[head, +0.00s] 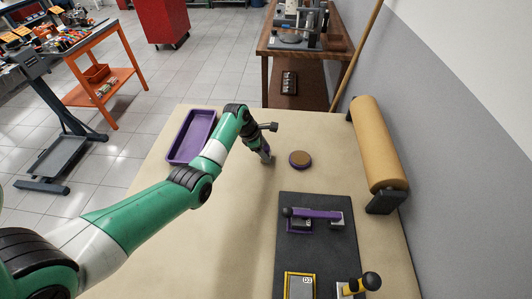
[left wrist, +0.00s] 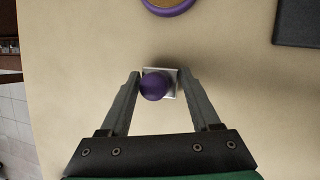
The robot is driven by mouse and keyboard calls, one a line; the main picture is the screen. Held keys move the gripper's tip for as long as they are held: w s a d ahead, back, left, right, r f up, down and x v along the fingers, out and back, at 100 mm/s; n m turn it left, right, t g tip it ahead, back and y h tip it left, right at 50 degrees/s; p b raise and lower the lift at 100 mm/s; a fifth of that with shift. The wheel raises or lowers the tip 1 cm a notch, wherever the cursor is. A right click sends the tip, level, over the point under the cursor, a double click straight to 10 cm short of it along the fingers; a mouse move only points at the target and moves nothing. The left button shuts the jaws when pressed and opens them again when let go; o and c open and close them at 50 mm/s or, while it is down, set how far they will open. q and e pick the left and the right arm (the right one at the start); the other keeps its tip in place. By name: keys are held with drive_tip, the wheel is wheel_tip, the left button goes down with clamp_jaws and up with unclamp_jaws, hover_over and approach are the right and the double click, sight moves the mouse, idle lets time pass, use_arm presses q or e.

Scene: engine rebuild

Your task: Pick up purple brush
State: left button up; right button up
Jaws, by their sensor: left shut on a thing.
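My left gripper (head: 266,155) points down over the tan table, left of the round purple-rimmed piece. In the left wrist view its two fingers (left wrist: 160,78) stand either side of the purple brush (left wrist: 154,87), which shows end-on as a round purple knob above a pale square part. The gripper is shut on the brush. In the head view the brush is mostly hidden by the gripper, and I cannot tell whether it touches the table. My right gripper is not in view.
A round purple piece with a brown top (head: 300,159) lies just right of the gripper. An empty purple tray (head: 171,154) is at the back left. A dark mat (head: 318,250) holds purple and yellow tools. A tan paper roll (head: 378,145) stands along the right edge.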

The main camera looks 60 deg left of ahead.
sight(268, 147)
use_arm(q)
wheel_tip(268, 147, up, 4)
drive_tip(key=shift+f+p, duration=0.25)
drive_tip(key=shift+p, duration=0.8)
drive_tip(key=s+d+r+p, duration=0.7)
drive_tip(key=s+d+r, duration=0.2)
drive_tip(key=d, duration=0.1)
drive_tip(key=shift+d+r+p, duration=0.2)
drive_tip(key=shift+d+p, duration=0.1)
drive_tip(key=shift+p, duration=0.1)
